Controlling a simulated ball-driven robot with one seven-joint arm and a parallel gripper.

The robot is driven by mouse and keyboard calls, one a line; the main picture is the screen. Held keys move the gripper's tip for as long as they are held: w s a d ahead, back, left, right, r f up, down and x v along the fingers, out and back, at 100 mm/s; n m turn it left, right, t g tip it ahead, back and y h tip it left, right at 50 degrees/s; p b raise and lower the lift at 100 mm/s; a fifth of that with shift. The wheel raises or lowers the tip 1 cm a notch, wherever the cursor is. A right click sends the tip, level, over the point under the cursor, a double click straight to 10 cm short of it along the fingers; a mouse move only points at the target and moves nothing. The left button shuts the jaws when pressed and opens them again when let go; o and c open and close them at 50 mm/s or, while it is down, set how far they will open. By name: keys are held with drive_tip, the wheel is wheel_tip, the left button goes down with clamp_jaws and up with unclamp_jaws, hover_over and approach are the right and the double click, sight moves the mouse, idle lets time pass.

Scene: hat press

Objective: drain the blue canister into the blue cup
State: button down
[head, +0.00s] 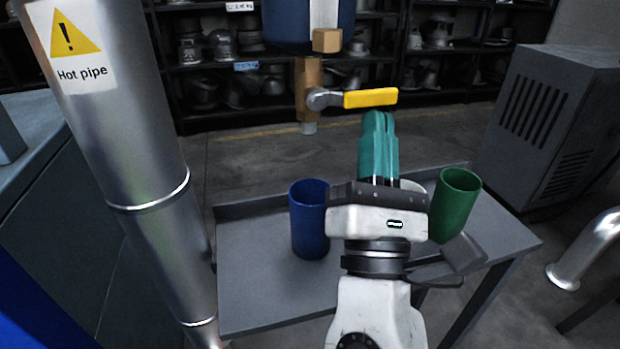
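The blue canister (285,20) is cut off by the top edge of the head view. The valve's yellow lever (370,97) points right, about level, crosswise to the vertical pipe. No liquid shows below the spout. The blue cup (309,225) stands upright on the grey table, below the spout in the picture. My gripper (378,116) points up with its teal fingers together, tips just below the lever in the picture; whether they touch it I cannot tell.
A green cup (456,208) and a mostly hidden pale cup (412,187) stand right on the table (262,290). A pipe marked hot (130,130) rises close on the left. A grey vented cabinet (545,120) stands right; shelves of metal forms line the back.

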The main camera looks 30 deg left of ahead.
drive_tip(key=shift+w+d, duration=0.1)
drive_tip(key=s+d+f+b, duration=0.2)
drive_tip(key=f+b, duration=0.2)
drive_tip(key=f, duration=0.1)
drive_tip(key=s+d+f+b, duration=0.2)
drive_tip(key=d+f+b, duration=0.1)
drive_tip(key=f, duration=0.3)
drive_tip(key=shift+s+b, duration=0.35)
drive_tip(key=shift+b, duration=0.15)
drive_tip(key=shift+d, duration=0.2)
